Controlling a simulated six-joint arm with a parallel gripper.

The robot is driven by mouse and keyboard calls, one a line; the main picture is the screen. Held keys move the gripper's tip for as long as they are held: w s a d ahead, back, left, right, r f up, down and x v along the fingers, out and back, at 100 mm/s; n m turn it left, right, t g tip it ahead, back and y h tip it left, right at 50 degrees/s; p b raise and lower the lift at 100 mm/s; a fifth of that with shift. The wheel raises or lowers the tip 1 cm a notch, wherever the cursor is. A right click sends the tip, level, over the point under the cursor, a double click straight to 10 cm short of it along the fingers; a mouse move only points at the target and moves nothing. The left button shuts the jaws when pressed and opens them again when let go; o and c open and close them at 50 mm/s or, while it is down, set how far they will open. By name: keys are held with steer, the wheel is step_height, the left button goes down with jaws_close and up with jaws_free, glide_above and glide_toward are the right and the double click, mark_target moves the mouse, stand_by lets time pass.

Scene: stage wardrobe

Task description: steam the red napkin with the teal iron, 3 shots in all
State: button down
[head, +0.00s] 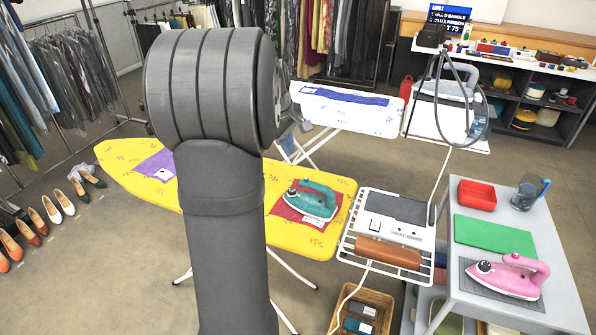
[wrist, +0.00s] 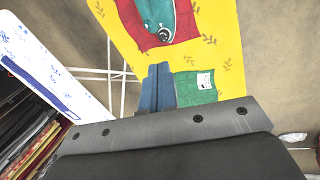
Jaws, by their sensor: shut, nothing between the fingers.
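The teal iron (head: 311,201) rests on the red napkin (head: 287,213), near the right end of the yellow ironing board (head: 336,188). In the wrist view the iron (wrist: 158,14) and the red napkin (wrist: 132,20) are at the top, partly cut off by the frame edge. My gripper (wrist: 159,66) is shut and empty, its bluish fingers together over the board, apart from the iron. A green cloth with a white label (wrist: 205,80) shows beside the fingers. In the head view my arm hides my gripper and the middle of the board.
A purple cloth (head: 158,166) lies on the board's left part. A white ironing board (head: 350,112) stands behind. At right, a rack (head: 389,237) and a grey table carry a pink iron (head: 509,275), a green mat (head: 494,234), a red tray (head: 477,195) and a jug (head: 530,192).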

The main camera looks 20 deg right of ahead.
step_height(320, 180, down, 2)
steer(key=m+y, duration=0.2)
steer(key=m+t+y, duration=0.4)
steer(key=m+t, duration=0.3)
steer(key=m, duration=0.2)
glide_above(306, 180)
steer(key=shift+s+d+f, duration=0.3)
steer(key=shift+f, duration=0.05)
steer(key=shift+f, duration=4.4)
steer(key=shift+f, duration=0.15)
steer(key=shift+f, duration=0.25)
